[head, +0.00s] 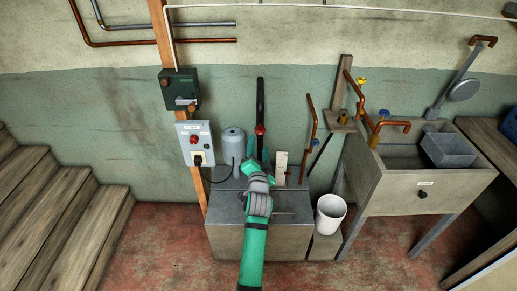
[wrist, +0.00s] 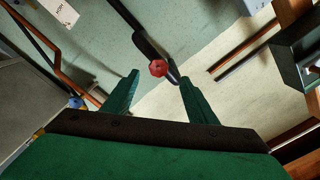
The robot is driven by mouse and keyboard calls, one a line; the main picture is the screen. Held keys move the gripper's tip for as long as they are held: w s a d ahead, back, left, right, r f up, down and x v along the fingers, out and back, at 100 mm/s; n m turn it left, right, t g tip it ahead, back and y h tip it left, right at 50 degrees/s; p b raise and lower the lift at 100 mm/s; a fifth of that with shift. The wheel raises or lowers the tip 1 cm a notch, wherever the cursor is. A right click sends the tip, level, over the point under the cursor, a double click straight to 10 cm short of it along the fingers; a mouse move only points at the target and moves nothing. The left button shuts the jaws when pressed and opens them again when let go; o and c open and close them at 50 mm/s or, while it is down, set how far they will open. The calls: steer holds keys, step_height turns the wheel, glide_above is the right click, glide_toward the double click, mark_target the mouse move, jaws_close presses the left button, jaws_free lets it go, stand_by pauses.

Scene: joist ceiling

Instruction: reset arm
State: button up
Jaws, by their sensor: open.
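My green and grey arm reaches forward in the head view, over the grey block in front of the wall. My gripper (head: 258,163) is at its far end, in front of the black pipe. In the wrist view my gripper (wrist: 152,92) shows two green fingers set wide apart, with nothing between them. The same red knob (head: 260,130) shows in the head view just above the gripper. I cannot tell how far the fingertips are from it.
A grey cylinder (head: 232,143) and a grey switch box (head: 195,142) stand left of my gripper. A white bucket (head: 330,212) and a sink (head: 425,185) are at right. Wooden steps (head: 50,205) fill the left. Red floor (head: 160,245) is open between steps and block.

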steer(key=s+d+f+n, duration=0.2)
steer(key=s+f, duration=0.4)
steer(key=s, duration=0.4)
steer(key=s+d+f+n+g, duration=0.1)
steer(key=s+d+f+n, duration=0.1)
steer(key=s+f, duration=0.6)
steer(key=s+d+f+n, duration=0.15)
steer(key=s+f, duration=0.25)
steer(key=s, duration=0.8)
steer(key=s+a+r+n, duration=0.1)
steer(key=s+r, duration=0.1)
steer(key=s, duration=0.8)
steer(key=s+a+r+n+g, duration=0.1)
steer(key=s+a+r+n, duration=0.1)
steer(key=s, duration=0.9)
steer(key=s+a+r+n, duration=0.1)
steer(key=s+a+r, duration=0.1)
steer(key=s, duration=0.8)
steer(key=shift+s+r+g, duration=0.15)
steer(key=shift+r+g, duration=0.15)
steer(key=shift+r, duration=0.25)
steer(key=shift+n, duration=0.25)
